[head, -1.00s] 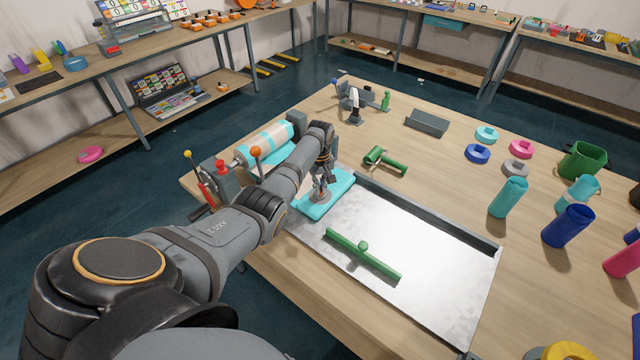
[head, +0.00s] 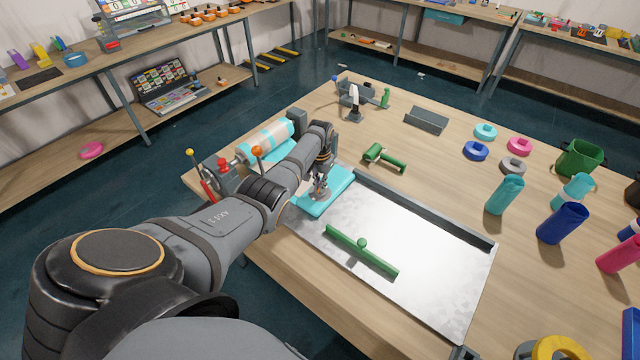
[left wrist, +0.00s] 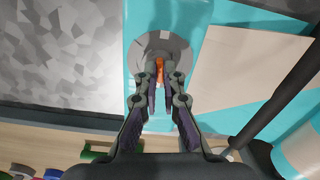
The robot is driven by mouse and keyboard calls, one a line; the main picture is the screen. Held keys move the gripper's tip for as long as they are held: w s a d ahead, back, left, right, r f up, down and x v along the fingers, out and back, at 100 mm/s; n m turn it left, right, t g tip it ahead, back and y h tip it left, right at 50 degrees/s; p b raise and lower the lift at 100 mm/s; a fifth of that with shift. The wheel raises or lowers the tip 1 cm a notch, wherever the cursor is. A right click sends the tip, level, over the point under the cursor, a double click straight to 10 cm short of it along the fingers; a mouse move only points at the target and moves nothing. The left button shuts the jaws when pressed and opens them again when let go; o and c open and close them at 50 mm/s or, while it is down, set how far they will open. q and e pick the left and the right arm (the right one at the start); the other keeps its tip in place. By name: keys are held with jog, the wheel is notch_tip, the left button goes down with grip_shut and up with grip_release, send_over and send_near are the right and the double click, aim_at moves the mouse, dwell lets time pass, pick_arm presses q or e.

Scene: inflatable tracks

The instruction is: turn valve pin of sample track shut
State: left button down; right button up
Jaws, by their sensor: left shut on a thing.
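The sample track is a flat turquoise pad (head: 338,186) lying at the back left corner of the metal tray. It also shows in the left wrist view (left wrist: 138,40) with a round grey valve base (left wrist: 178,44) on it. An orange valve pin (left wrist: 158,68) stands at the middle of that base. My left gripper (head: 320,192) comes down onto the valve from above. In the left wrist view its fingers (left wrist: 160,92) are shut on the orange pin, which is partly hidden between them. My right gripper is not in view.
A metal tray (head: 430,275) holds a green bar (head: 345,243) with a knob. A turquoise-striped roller (head: 268,142) with levers stands left of the pad. A green roller tool (head: 384,158) lies behind the tray. Coloured rings and rolls (head: 505,194) stand at the right.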

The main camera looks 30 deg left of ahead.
pick_arm(q)
jog(key=shift+m, duration=1.1)
jog(key=c, duration=1.5)
grip_release()
notch_tip(320, 180, up, 12)
